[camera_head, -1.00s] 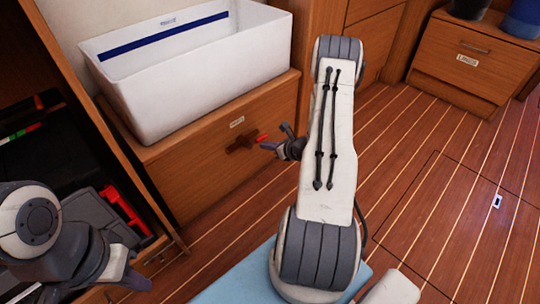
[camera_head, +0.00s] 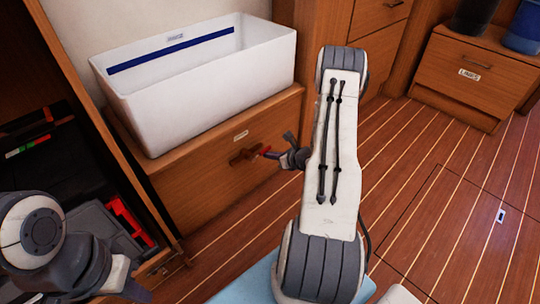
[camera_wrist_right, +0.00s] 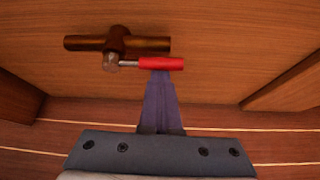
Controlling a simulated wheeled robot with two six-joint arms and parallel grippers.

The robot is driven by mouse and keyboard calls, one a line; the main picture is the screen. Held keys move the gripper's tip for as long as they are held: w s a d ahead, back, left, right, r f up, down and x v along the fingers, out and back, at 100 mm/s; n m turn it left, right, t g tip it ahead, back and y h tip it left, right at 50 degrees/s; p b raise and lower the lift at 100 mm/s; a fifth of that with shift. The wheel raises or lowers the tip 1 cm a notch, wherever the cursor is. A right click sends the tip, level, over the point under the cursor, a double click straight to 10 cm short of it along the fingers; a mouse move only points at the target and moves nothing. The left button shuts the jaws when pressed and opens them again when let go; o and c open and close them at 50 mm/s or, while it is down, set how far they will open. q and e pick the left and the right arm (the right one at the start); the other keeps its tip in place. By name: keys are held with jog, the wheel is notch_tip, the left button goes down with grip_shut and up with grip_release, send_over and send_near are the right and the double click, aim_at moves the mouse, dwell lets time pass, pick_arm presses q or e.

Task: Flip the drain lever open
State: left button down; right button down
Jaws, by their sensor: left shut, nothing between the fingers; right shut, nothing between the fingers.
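The drain lever has a red handle (camera_head: 265,150) on a brass valve (camera_head: 242,156) on the wooden cabinet front below the white basin. In the right wrist view the red handle (camera_wrist_right: 161,64) points sideways to the right, in line with the brass crossbar (camera_wrist_right: 88,43). My right gripper (camera_wrist_right: 161,76) is shut and empty. Its fingertips are at the lower side of the red handle; I cannot tell whether they touch it. In the head view my right gripper (camera_head: 274,155) is beside the handle. My left gripper (camera_head: 138,291) is shut and empty at lower left.
The white basin (camera_head: 205,85) stands on the wooden cabinet (camera_head: 190,190). An open dark compartment on the left holds red and grey items (camera_head: 130,220). A drawer unit (camera_head: 465,75) stands at the back right. The plank floor (camera_head: 440,200) is largely clear.

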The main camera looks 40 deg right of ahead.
jog(key=shift+w+r, duration=0.2)
notch_tip(320, 180, down, 4)
jog(key=b, duration=0.3)
jog(key=a+p+v, duration=0.1)
jog(key=p+v, duration=0.5)
jog(key=v, duration=0.4)
jog(key=shift+s+d, duration=0.35)
jog(key=shift+s, duration=0.3)
jog(key=shift+f, duration=0.1)
